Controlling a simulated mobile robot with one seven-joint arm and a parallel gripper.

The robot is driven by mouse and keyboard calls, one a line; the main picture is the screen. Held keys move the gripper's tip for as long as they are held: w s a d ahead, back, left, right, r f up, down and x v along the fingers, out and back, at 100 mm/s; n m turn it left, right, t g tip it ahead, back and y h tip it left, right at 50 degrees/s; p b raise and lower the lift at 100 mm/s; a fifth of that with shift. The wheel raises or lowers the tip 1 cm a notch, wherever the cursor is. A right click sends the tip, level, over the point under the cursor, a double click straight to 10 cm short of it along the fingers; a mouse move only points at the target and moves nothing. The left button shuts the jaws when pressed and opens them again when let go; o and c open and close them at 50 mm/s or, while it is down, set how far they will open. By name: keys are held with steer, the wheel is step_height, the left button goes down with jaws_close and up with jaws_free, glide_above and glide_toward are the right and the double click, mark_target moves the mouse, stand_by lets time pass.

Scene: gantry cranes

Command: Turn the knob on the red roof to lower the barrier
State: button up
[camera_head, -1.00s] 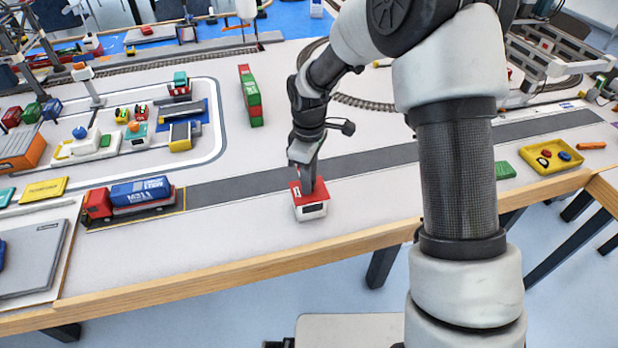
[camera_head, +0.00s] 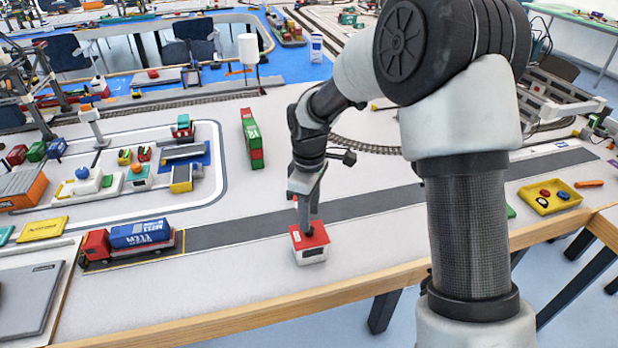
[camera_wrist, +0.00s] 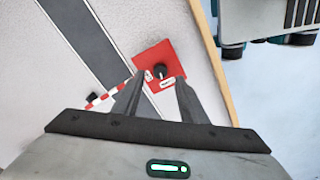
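The small white booth has a red roof (camera_head: 309,238) and stands near the table's front edge, beside the grey road. In the wrist view the red roof (camera_wrist: 150,53) carries a black knob (camera_wrist: 160,70) with a white mark and two small white labels. My gripper (camera_wrist: 157,78) is open, its two fingers apart with the knob showing between and beyond their tips. In the head view my gripper (camera_head: 304,222) is just above the roof; contact cannot be told. A red-and-white barrier (camera_wrist: 108,98) shows beside the left finger, partly hidden; its tilt is unclear.
A truck with a blue container (camera_head: 140,234) stands on the road to the left. A yellow tray (camera_head: 550,196) lies at the right. Stacked green and red containers (camera_head: 251,138) stand behind the road. The wooden table edge (camera_head: 240,318) is close in front of the booth.

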step_height(320, 180, up, 13)
steer(key=p, duration=0.1)
steer(key=shift+r, duration=0.2)
steer(key=shift+r+p, duration=0.1)
steer(key=shift+p, duration=0.25)
step_height(320, 180, down, 18)
steer(key=m+p, duration=0.5)
steer(key=m, duration=0.4)
steer(key=shift+r+p, duration=0.15)
steer(key=shift+p, duration=0.2)
